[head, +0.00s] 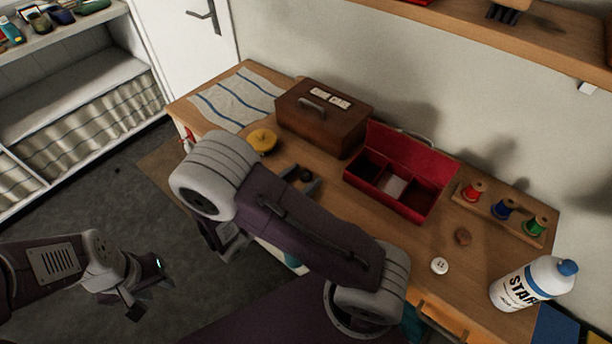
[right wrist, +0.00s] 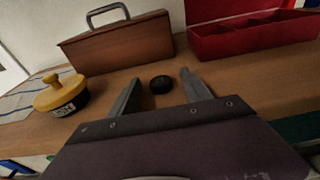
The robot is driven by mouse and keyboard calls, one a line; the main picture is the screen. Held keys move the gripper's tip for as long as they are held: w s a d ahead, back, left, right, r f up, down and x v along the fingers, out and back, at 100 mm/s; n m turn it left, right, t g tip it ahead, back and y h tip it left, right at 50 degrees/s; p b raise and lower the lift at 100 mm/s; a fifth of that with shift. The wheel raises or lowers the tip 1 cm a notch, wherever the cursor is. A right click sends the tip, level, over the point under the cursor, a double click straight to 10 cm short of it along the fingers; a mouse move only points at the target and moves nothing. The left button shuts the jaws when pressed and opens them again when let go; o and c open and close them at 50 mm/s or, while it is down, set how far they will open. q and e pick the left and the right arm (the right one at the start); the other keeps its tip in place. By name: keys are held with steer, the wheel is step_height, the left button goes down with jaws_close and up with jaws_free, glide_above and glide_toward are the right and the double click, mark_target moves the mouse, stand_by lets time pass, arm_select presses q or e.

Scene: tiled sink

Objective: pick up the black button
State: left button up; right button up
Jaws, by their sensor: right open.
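The black button (right wrist: 161,84) is a small dark round piece lying on the wooden tabletop. In the head view the button (head: 305,174) is partly hidden by my gripper. My right gripper (right wrist: 160,77) is open, with one finger on each side of the button and a gap to both. The fingers reach in low over the table; I cannot tell whether they touch it. My left gripper (head: 146,288) hangs over the floor at the lower left, away from the table. Its fingers are too unclear to tell whether it is open.
A brown wooden box (head: 325,119) stands behind the button, and a yellow-lidded pot (head: 262,140) to its left. An open red box (head: 406,192) is to its right. Further right are a white button (head: 439,265), thread spools (head: 503,209) and a white bottle (head: 527,284).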

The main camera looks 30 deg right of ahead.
steer(key=shift+w+d, duration=0.1)
steer(key=shift+d, duration=0.05)
steer(key=shift+c, duration=1)
jaws_close()
steer(key=shift+r, duration=0.15)
